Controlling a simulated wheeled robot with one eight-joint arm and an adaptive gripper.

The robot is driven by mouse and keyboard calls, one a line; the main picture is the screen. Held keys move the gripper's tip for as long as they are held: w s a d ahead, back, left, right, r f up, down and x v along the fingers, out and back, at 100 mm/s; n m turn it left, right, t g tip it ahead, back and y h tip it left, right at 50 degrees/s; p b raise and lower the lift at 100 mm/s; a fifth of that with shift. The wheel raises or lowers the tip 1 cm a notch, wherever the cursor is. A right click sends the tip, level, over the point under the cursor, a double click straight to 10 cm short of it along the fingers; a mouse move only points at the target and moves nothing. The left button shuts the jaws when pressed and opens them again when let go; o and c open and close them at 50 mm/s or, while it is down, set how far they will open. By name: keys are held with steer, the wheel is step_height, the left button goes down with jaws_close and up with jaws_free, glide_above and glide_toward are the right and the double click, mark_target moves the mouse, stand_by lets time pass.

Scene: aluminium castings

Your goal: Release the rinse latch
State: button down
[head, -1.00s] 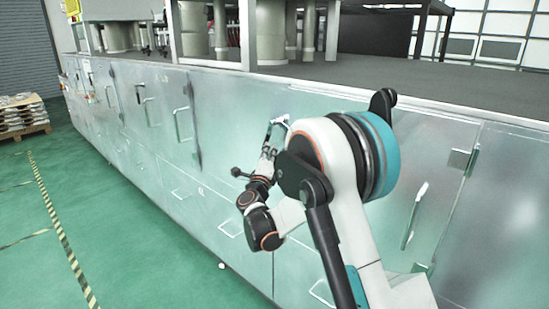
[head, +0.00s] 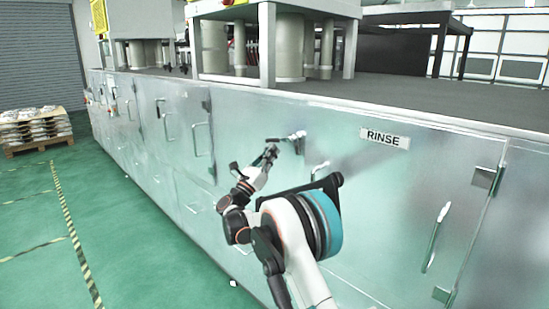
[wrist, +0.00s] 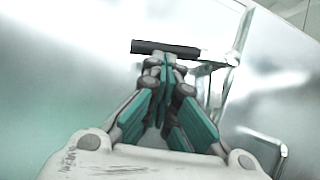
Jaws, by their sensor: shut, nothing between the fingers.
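The RINSE label (head: 385,138) is on a metal panel in the head view. To its left, a latch (head: 297,136) with a silver mount sticks out from the panel. In the wrist view its dark bar-shaped grip (wrist: 150,46) lies across the picture just beyond my fingertips, with a silver mount (wrist: 230,59) at its right end. My gripper (wrist: 165,70) is shut and empty, with its tips close to the bar. Whether they touch it I cannot tell. In the head view my gripper (head: 271,152) is just below and left of the latch.
A second small silver fitting (head: 320,170) sits below right of the latch, partly near my arm. A long door handle (head: 436,238) and hinges (head: 484,178) are on the right. Another handle (wrist: 265,138) shows in the wrist view. The green floor (head: 130,235) at left is clear.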

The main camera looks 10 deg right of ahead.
steer(key=shift+w+a+r+m+g+h+p, duration=0.15)
steer(key=shift+w+r+m+g+h, duration=0.1)
steer(key=shift+r+m, duration=0.2)
steer(key=shift+w+a+r+m+g+h+p, duration=0.15)
steer(key=shift+r+m+h, duration=0.15)
steer(key=shift+m, duration=0.15)
